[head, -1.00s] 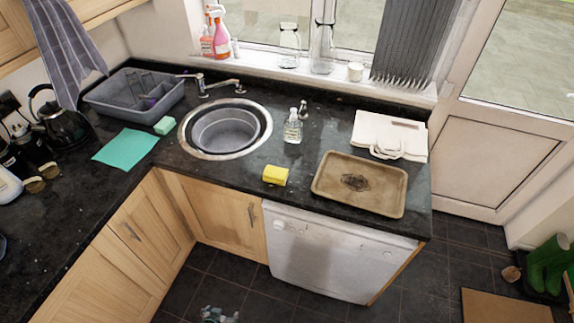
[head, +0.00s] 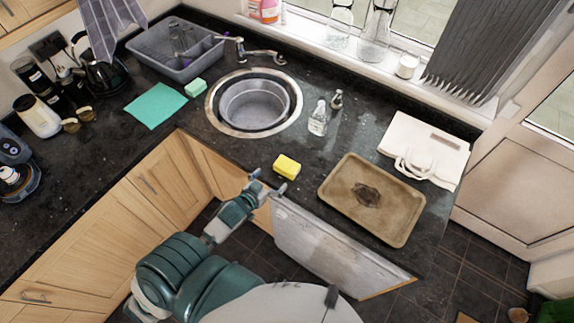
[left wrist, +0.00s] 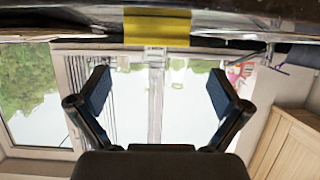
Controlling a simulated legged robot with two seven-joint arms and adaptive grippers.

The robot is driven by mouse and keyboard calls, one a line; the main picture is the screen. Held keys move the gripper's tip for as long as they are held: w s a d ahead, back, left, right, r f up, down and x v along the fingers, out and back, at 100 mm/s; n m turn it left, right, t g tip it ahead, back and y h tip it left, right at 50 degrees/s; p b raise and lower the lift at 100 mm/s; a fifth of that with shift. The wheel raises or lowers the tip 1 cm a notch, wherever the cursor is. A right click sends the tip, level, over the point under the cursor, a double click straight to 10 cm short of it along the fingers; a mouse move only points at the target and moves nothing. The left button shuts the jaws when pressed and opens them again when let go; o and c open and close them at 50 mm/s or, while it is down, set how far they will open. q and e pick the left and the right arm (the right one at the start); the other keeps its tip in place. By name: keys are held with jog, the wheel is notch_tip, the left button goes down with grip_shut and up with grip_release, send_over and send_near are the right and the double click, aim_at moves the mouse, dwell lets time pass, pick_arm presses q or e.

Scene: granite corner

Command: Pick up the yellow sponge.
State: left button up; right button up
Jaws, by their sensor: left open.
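The yellow sponge (head: 287,166) lies on the dark counter near its front edge, between the sink and the brown tray. My left gripper (head: 267,184) is just in front of the counter edge, close to the sponge and apart from it. Its two fingers are spread and hold nothing. In the left wrist view, which appears upside down, the sponge (left wrist: 157,27) is at the top centre. The open fingers of my left gripper (left wrist: 158,90) point toward it there. My right gripper is not in view.
The brown tray (head: 340,207) is right of the sponge. The round sink (head: 217,125), a soap bottle (head: 319,120) and a white cloth bag (head: 404,140) are behind. A green sponge (head: 195,88) and teal cloth (head: 156,106) lie left. A white appliance front (head: 330,245) is below the counter.

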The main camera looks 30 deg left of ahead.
aim_at(284, 170)
pick_arm(q)
jog(key=x, duration=0.5)
jog(key=shift+d, duration=0.2)
jog(key=shift+w+d, duration=0.3)
jog(key=shift+w, duration=0.15)
jog(key=x, duration=0.3)
jog(key=p+x, duration=0.1)
jog(key=shift+w+a+f, duration=0.2)
jog(key=shift+a+f, duration=0.1)
jog(key=shift+a, duration=0.05)
jog(key=shift+w+a+f, duration=0.1)
jog(key=shift+a+f, duration=0.05)
jog(key=shift+a, duration=0.05)
jog(key=c, duration=0.5)
jog(key=shift+d, duration=0.35)
jog(key=shift+c, duration=0.3)
